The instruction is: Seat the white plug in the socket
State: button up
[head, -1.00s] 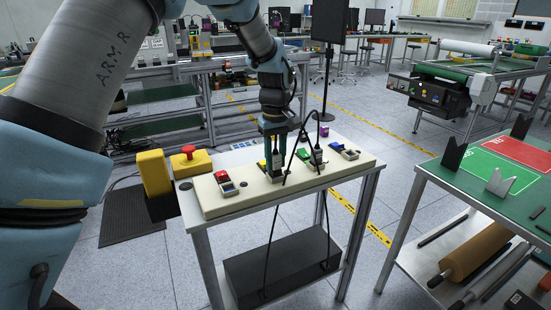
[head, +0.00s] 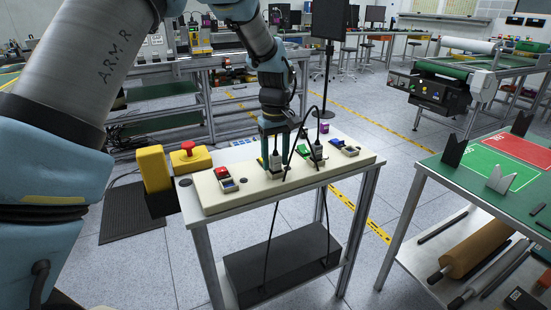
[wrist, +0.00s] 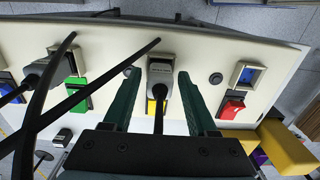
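The plug (wrist: 160,76), with a pale grey body and black cable end, stands in the socket (wrist: 152,60) beside the yellow switch, in the middle of the wrist view. How deep it sits cannot be told. In the head view the plug (head: 275,159) is small and partly behind a finger. My gripper (wrist: 160,98) is open, its two dark green fingers on either side of the plug with gaps showing. In the head view my gripper (head: 275,165) is over the cream panel (head: 215,205), pointing down.
A second black plug (head: 316,154) stands by the green switch, its cable looping close to my gripper. Red (head: 222,172) and blue (head: 337,143) switches flank them. A yellow box with a red button (head: 190,156) is at left. A black box (head: 285,265) sits below.

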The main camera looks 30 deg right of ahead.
jog(key=shift+o, duration=0.6)
notch_tip(320, 180, up, 11)
jog(key=shift+f+b, duration=0.1)
jog(key=shift+b, duration=0.9)
